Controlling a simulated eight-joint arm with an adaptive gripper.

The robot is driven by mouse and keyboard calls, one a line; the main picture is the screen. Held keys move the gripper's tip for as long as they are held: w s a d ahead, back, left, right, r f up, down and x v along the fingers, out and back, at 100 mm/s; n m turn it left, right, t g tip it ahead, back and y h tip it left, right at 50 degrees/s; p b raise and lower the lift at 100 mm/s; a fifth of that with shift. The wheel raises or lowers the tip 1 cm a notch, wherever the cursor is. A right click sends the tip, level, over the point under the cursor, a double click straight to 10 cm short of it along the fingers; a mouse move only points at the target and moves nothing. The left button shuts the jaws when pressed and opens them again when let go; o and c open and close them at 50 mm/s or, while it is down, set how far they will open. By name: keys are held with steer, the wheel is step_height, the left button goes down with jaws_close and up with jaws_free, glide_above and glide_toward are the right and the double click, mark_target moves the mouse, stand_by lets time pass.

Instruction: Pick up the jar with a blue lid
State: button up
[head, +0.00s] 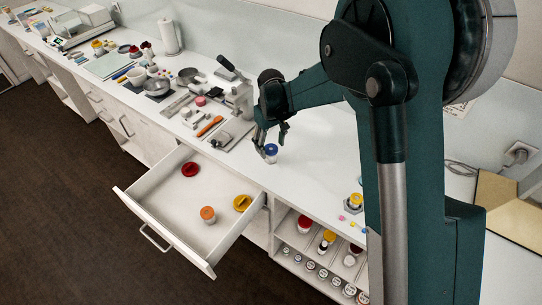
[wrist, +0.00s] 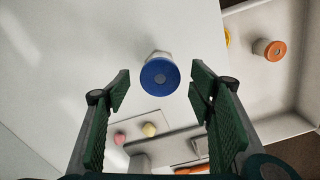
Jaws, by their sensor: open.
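The jar with a blue lid (head: 271,152) stands upright on the white counter in the head view, with a pale body under the lid. In the wrist view the blue lid (wrist: 160,77) is seen from above, near the middle. My gripper (head: 271,143) is just above and beside the jar in the head view. In the wrist view my gripper (wrist: 160,83) is open, with one green finger on each side of the lid and a gap on both sides. No contact with the jar shows. The lower jar body is mostly hidden under the lid.
An open drawer (head: 165,215) juts out below the counter, holding an orange-lidded jar (head: 208,214) and red and yellow lids. A grey press-like device (head: 240,98) and several tools lie left of the jar. The counter (head: 318,150) right of the jar is clear.

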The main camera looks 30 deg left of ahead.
steer(key=shift+a+f, duration=0.1)
steer(key=shift+f, duration=1.55)
steer(key=c, duration=1.1)
